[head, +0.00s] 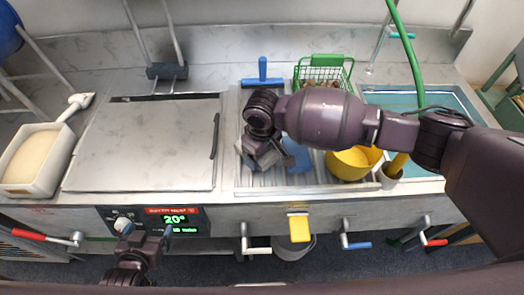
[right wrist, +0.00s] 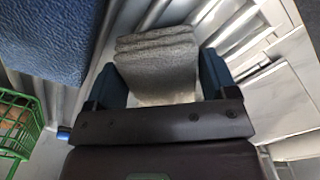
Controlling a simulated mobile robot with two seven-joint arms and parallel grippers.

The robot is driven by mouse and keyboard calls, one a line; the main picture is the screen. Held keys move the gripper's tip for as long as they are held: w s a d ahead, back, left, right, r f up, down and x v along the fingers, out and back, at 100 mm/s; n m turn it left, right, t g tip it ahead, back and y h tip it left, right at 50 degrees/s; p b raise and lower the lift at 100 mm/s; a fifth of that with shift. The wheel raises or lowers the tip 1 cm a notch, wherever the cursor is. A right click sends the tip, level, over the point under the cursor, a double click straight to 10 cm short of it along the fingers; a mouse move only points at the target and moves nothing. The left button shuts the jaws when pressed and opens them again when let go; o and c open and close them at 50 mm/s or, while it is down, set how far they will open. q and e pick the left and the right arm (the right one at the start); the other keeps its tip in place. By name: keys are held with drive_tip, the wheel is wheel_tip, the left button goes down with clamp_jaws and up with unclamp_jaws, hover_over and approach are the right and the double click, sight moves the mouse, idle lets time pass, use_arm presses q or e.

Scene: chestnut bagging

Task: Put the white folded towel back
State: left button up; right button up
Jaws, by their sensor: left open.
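The white folded towel looks grey-white and layered in the right wrist view (right wrist: 158,62), between the two blue fingertips of my right gripper (right wrist: 165,85). I cannot tell whether the towel touches the drainboard. My left gripper (head: 146,230) is open and empty in front of the counter, by the control panel.
A blue item (head: 298,155) and a yellow bowl (head: 350,165) are on the drainboard under my right arm. A green basket (head: 318,74) and a blue-handled tool (head: 263,76) stand behind. A white tub (head: 60,150) is at the left. The flat cover (head: 150,140) is bare.

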drive_tip(key=shift+o, duration=1.2)
drive_tip(key=shift+r, duration=0.15)
wheel_tip(320, 180, up, 12)
